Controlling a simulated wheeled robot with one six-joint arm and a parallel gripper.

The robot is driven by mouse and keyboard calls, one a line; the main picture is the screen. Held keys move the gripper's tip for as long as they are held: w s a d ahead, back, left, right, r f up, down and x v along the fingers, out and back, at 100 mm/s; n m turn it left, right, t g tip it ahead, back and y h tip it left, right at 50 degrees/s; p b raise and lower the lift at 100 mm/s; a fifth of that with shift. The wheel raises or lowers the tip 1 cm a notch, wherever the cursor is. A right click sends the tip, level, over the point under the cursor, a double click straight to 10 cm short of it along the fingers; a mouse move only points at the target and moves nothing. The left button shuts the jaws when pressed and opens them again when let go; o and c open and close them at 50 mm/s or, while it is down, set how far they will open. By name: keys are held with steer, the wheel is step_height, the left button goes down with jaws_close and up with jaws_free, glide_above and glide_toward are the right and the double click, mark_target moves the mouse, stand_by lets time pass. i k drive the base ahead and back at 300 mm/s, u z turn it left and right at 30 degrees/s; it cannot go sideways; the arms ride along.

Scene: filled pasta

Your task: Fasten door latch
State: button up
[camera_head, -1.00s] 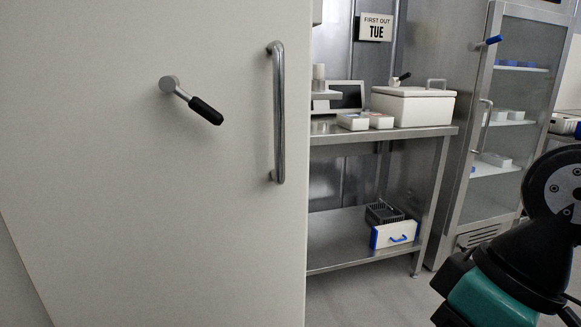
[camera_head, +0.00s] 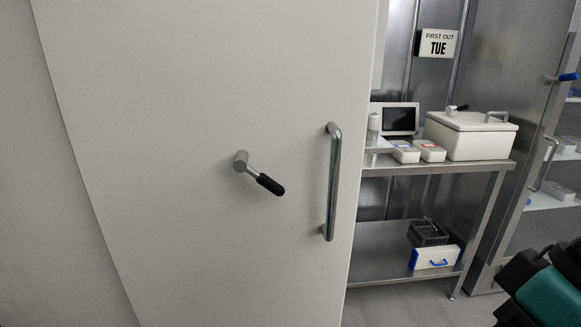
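A large pale door (camera_head: 200,90) fills the left and middle of the head view. Its latch lever (camera_head: 262,179) has a round metal hub and a black grip that slants down to the right. To the right of the lever, a vertical metal pull handle (camera_head: 333,185) is fixed near the door's right edge. A dark and teal part of my arm (camera_head: 548,290) shows at the lower right, well apart from the door. My gripper's fingers are not in view.
Right of the door stands a steel table (camera_head: 400,170) with a white lidded box (camera_head: 470,135), small containers and a screen (camera_head: 398,119). A crate (camera_head: 428,232) and a white box with a blue handle (camera_head: 434,257) sit on its lower shelf. A glass-fronted cabinet (camera_head: 555,125) is at the far right.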

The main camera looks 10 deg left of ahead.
mark_target(241, 163)
steer(key=z, duration=0.1)
steer(key=k, duration=0.4)
steer(key=z, duration=0.65)
steer(key=k, duration=0.95)
steer(key=u, duration=0.1)
steer(key=i, duration=0.45)
steer(key=u, duration=1.05)
steer(key=i, duration=1)
steer(key=u, duration=0.1)
